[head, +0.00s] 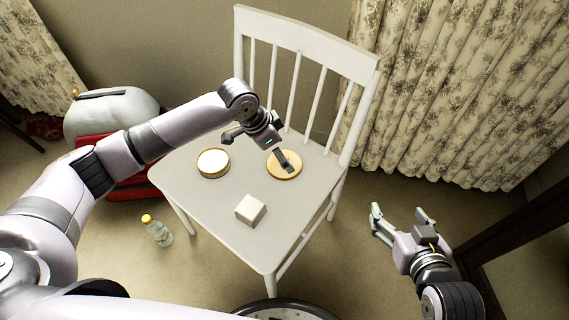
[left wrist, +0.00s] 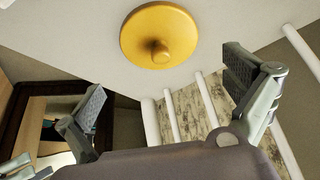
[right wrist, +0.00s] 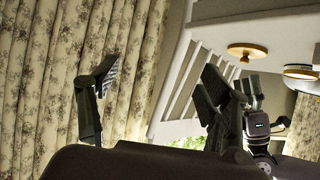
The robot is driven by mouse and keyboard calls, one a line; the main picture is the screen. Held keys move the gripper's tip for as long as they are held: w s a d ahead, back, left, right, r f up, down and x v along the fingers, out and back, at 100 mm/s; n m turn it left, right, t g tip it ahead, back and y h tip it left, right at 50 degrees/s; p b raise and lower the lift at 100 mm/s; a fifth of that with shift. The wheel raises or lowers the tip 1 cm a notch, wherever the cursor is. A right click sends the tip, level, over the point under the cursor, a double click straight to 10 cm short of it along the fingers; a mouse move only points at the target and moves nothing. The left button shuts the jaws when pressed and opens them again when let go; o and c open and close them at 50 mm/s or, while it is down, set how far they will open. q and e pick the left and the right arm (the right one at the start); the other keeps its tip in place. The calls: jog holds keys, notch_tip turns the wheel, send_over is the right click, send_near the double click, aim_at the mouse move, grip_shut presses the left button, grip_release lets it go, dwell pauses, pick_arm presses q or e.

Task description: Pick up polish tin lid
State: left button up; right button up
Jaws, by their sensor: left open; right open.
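The polish tin lid (head: 291,173) is a flat golden disc on the right part of the white chair seat. In the left wrist view the lid (left wrist: 150,30) shows a round knob at its middle. The lid also shows in the right wrist view (right wrist: 246,47). My left gripper (head: 260,149) is open above the seat, with one finger over the lid in the head view and hiding part of it. Nothing is between its fingers (left wrist: 165,82). My right gripper (head: 400,213) is open and empty, right of the chair and away from the lid.
An open round tin (head: 213,163) with a pale top and a white block (head: 250,210) are on the chair seat (head: 205,200). The chair back (head: 310,45) rises behind. A bottle (head: 157,230) and a red suitcase (head: 125,190) are on the floor at left. Curtains (head: 450,90) hang at right.

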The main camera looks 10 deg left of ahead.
aim_at(274, 167)
pick_arm(q)
jog(key=shift+b+x, duration=0.65)
jog(key=shift+x, duration=0.55)
jog(key=x, duration=0.1)
jog(key=b+x, duration=0.1)
jog(key=shift+a+f, duration=0.1)
jog(key=shift+f, duration=0.2)
jog(key=shift+w+f, duration=0.1)
pick_arm(e)
jog(key=w+a+r+t+y, duration=0.1)
jog(key=w+r+t, duration=0.1)
jog(key=r, duration=0.3)
jog(key=w+a+r+t+y, duration=0.1)
jog(key=w+r+t, duration=0.1)
jog(key=r+t, duration=0.2)
notch_tip(274, 167, up, 2)
jog(key=shift+a+t, duration=0.3)
jog(key=shift+t, duration=0.1)
pick_arm(q)
jog(key=shift+c, duration=0.4)
jog(key=c, duration=0.9)
jog(key=shift+f, duration=0.1)
jog(key=shift+c, duration=1.1)
pick_arm(e)
jog(key=shift+s, duration=0.1)
